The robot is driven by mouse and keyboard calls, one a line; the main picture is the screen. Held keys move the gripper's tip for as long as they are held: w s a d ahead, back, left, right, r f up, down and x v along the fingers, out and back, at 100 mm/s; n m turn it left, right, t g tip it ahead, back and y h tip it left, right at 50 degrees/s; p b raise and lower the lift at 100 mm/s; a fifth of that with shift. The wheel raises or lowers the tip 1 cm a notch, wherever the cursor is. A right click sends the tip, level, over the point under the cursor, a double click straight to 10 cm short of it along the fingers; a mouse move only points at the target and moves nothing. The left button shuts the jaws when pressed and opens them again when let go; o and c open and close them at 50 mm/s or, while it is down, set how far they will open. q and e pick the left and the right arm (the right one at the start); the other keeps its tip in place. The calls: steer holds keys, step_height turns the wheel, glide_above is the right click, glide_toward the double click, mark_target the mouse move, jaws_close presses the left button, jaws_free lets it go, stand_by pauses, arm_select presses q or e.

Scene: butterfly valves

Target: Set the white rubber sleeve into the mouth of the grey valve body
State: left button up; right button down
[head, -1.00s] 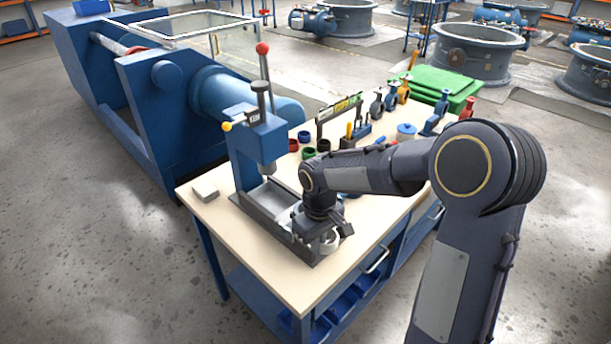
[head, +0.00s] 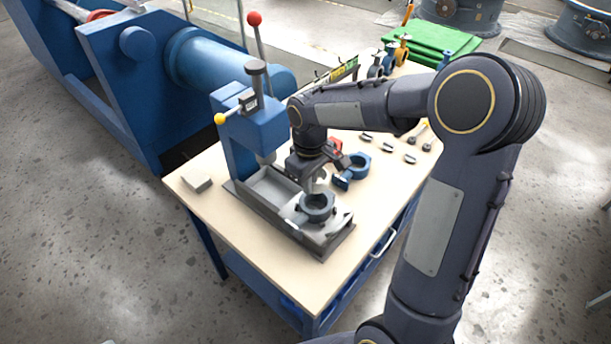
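The grey valve body (head: 318,208) stands as a ring on the metal plate at the front end of the press base. Its round opening faces up and looks dark inside. My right gripper (head: 318,184) points down just behind and above the ring's far rim. Its fingers are small and partly hidden by the wrist, so I cannot tell whether they are open or shut. A pale patch shows between the fingers and the ring; I cannot tell whether it is a finger or the white sleeve. I cannot make out the white rubber sleeve clearly anywhere. My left gripper is not in view.
The blue press (head: 250,130) with its lever rises left of my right gripper. A blue valve body (head: 353,171) lies right of it.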

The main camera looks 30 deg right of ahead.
steer(key=shift+s+f, duration=0.15)
steer(key=shift+f, duration=0.1)
step_height(320, 180, down, 2)
steer(key=shift+b, duration=0.95)
step_height(320, 180, down, 3)
steer(key=shift+f+b, duration=0.1)
steer(key=shift+b, duration=1.05)
steer(key=shift+f, duration=0.4)
